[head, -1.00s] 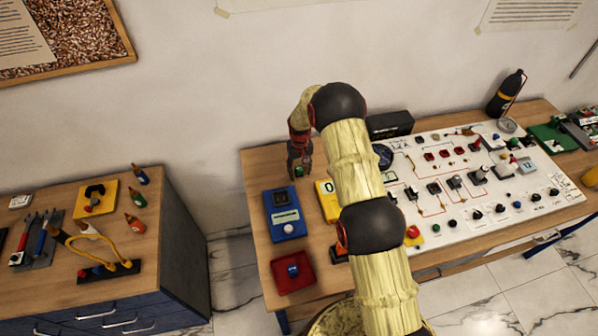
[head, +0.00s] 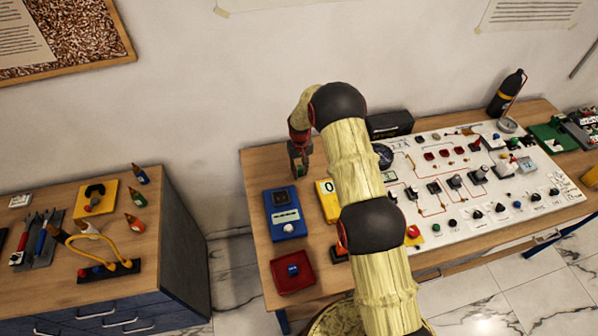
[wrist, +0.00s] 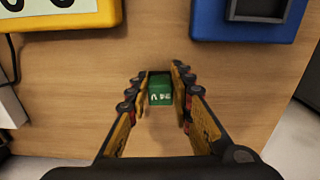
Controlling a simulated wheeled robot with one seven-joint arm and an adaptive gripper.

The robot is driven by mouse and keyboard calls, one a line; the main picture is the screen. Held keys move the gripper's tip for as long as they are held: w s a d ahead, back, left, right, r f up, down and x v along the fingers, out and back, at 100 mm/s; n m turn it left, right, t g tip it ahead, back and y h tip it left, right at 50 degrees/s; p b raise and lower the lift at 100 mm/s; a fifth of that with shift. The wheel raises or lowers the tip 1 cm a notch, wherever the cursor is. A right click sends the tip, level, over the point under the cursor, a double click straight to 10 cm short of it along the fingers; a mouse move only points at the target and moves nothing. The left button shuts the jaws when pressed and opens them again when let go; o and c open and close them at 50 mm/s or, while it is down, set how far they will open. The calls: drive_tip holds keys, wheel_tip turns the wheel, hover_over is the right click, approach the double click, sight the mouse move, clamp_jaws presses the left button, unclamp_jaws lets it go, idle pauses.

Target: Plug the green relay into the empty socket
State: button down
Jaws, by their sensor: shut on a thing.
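The green relay (wrist: 160,92) is a small block with white lettering that looks like "24 V" upside down. My gripper (wrist: 160,88) is shut on it, one finger on each side. In the head view my gripper (head: 299,170) is at the back left of the bench, behind the blue meter, and mostly hides the relay. I cannot tell if the relay touches the wood. The white panel (head: 470,215) on the right carries several sockets, knobs and parts. My arm covers its left edge, and I cannot make out the empty socket.
The blue meter (head: 286,214), yellow meter (head: 327,203) and a red tray (head: 293,271) with a blue part stand at the bench's left. A black box (head: 390,125) is behind the panel. A black bottle (head: 506,93) stands at the back right. Bare wood surrounds the relay.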

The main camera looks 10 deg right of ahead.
sight(300, 169)
drive_tip(key=shift+r, duration=0.45)
wheel_tip(300, 169, up, 2)
drive_tip(key=shift+w+r, duration=0.1)
drive_tip(key=shift+r, duration=0.15)
drive_tip(key=s+r+b, duration=0.1)
drive_tip(key=s+r, duration=0.8)
drive_tip(key=s, duration=0.5)
drive_tip(key=shift+d+r, duration=0.3)
drive_tip(key=shift+s, duration=0.1)
